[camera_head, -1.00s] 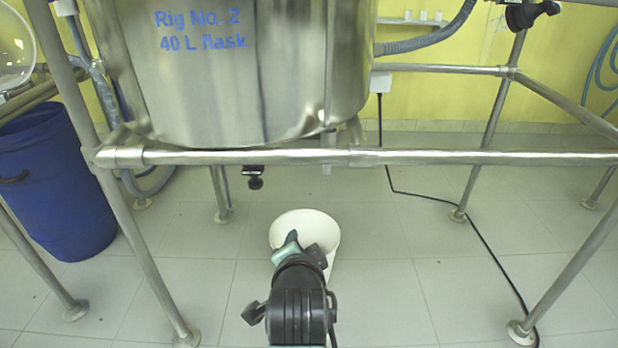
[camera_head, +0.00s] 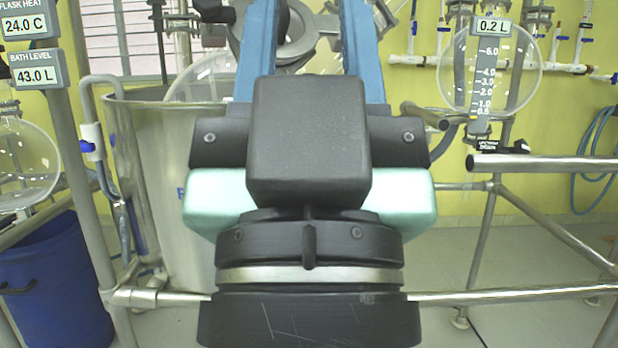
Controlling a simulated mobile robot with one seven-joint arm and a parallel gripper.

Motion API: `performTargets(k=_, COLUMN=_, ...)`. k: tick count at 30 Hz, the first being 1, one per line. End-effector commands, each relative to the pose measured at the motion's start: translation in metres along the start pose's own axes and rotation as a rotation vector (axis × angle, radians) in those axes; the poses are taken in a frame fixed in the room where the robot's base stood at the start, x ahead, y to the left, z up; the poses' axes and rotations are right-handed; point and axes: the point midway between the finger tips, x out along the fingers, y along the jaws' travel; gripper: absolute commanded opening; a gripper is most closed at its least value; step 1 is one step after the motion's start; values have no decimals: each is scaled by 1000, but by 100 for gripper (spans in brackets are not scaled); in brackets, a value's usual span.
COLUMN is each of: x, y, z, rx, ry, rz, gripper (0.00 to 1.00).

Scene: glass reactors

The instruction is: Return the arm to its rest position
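My gripper (camera_head: 304,15) is raised in front of the camera and fills the middle of the view. Its black and pale green body is seen from behind. Two blue fingers stretch up and away from it, clearly apart, with background fittings visible between them. The fingertips are cut off by the top edge. I see nothing held in the visible gap. The gripper hides much of the rig behind it.
A steel bath (camera_head: 165,160) stands behind my gripper at left, and a blue bin (camera_head: 55,275) at far left. Steel frame rails (camera_head: 510,296) cross both sides. A round glass flask (camera_head: 520,85) hangs at upper right. Displays read 24.0 C, 43.0 L and 0.2 L.

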Motion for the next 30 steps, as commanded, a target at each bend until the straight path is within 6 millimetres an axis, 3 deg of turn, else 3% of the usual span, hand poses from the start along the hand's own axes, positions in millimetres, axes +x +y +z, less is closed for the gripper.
performTargets(k=1, x=25, y=0, z=-23, rx=1, ry=-2, rz=0, gripper=41)
performTargets(k=21, x=176, y=0, z=-163, rx=4, ry=-5, rz=-2, gripper=41)
performTargets(k=30, x=217, y=0, z=-201, rx=4, ry=-6, rz=-2, gripper=41)
